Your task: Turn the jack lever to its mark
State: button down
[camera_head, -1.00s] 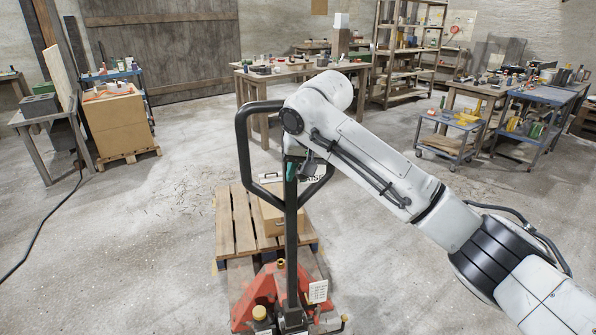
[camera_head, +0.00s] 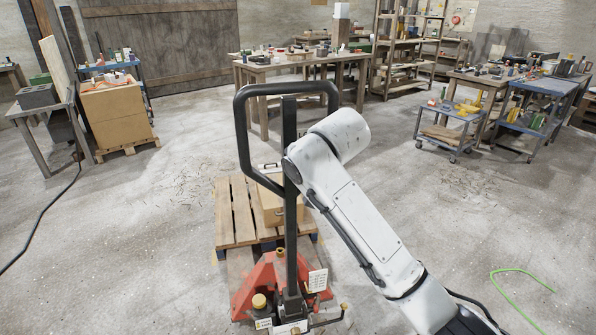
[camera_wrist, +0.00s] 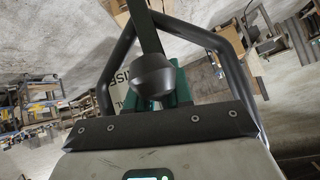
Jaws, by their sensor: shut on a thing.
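The red pallet jack (camera_head: 262,283) stands with its forks in a wooden pallet, its dark post and loop handle (camera_head: 242,128) upright. In the wrist view, the jack lever's dark rounded knob (camera_wrist: 152,73) sits between the green fingers of my gripper (camera_wrist: 160,98), which is shut on it. The loop handle (camera_wrist: 105,75) surrounds this spot. A pale label (camera_wrist: 120,88) with partly hidden letters shows behind the knob. In the head view, my arm hides the gripper and the lever; part of a pale plate (camera_head: 268,167) shows left of the post.
A cardboard box (camera_head: 270,205) lies on the pallet (camera_head: 236,212). A workbench (camera_head: 290,66) stands behind, a blue cart (camera_head: 450,112) to the right, and a table with a grey block (camera_head: 38,97) to the left. A green hose (camera_head: 515,272) lies on the otherwise open floor at right.

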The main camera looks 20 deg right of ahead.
jog(key=shift+f, duration=0.1)
jog(key=c, duration=1.1)
grip_release()
jog(key=a+v, duration=0.1)
jog(key=v, duration=0.9)
jog(key=shift+s+d+r, duration=0.2)
jog(key=shift+s+d, duration=0.1)
jog(key=shift+d, duration=0.2)
jog(key=s+f+g, duration=0.2)
jog(key=s+f, duration=0.7)
jog(key=f, duration=0.5)
jog(key=s+f+g, duration=0.2)
jog(key=s+f, duration=0.7)
jog(key=f, duration=0.5)
jog(key=s+d+f+g, duration=0.2)
jog(key=s+f, duration=0.3)
jog(key=s, duration=0.7)
jog(key=s+d+f+n+g+h, duration=0.1)
jog(key=s+d+f, duration=0.4)
jog(key=s, duration=0.6)
jog(key=shift+s+f+g, duration=0.4)
jog(key=shift+f+g, duration=0.15)
jog(key=shift+g, duration=0.15)
